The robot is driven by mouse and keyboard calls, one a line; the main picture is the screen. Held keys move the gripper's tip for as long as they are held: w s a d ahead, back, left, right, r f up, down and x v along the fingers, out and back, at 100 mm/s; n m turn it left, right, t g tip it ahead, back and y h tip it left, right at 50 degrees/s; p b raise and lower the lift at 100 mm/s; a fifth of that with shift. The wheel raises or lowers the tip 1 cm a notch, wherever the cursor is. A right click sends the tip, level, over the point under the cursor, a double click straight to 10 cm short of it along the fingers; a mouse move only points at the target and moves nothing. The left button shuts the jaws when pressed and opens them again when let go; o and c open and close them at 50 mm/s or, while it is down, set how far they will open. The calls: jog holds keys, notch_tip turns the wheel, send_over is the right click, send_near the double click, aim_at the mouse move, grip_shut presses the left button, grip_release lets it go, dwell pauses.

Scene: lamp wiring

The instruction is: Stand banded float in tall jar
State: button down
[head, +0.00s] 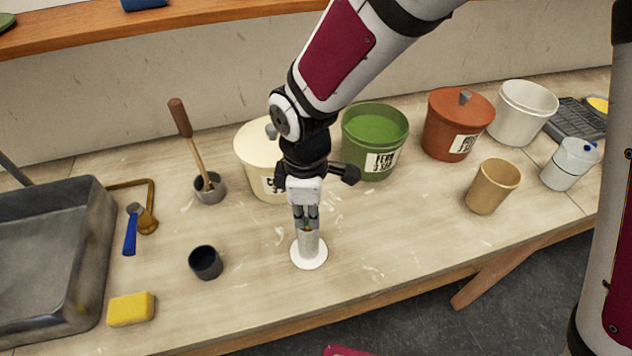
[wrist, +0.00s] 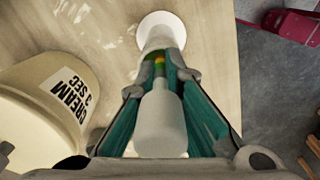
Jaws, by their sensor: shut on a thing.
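The tall jar (head: 309,242) is a narrow grey-white cylinder on a round white foot. It stands upright near the table's front edge, and its foot and side show at the top of the wrist view (wrist: 160,28). My gripper (head: 306,222) points down directly over the jar. It is shut on the banded float (wrist: 160,122), a pale piece with a wide end towards the camera and a yellow and green band between the fingertips. The float lines up with the jar. I cannot tell whether its far end is inside the jar mouth. In the head view my fingers mostly hide the float.
A cream tub (head: 256,160) stands close behind my gripper, with a green tub (head: 372,150) to its right. A dark cup (head: 206,262) and a yellow sponge (head: 131,309) are to the left. A tan cup (head: 493,186) stands right. Table around the jar is clear.

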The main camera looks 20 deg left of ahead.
jog(key=shift+s+f, duration=0.1)
jog(key=shift+f, duration=0.15)
jog(key=c, duration=1.7)
grip_release()
jog(key=shift+f, duration=0.1)
jog(key=shift+o, duration=0.2)
notch_tip(320, 180, up, 12)
jog(key=shift+r, duration=0.15)
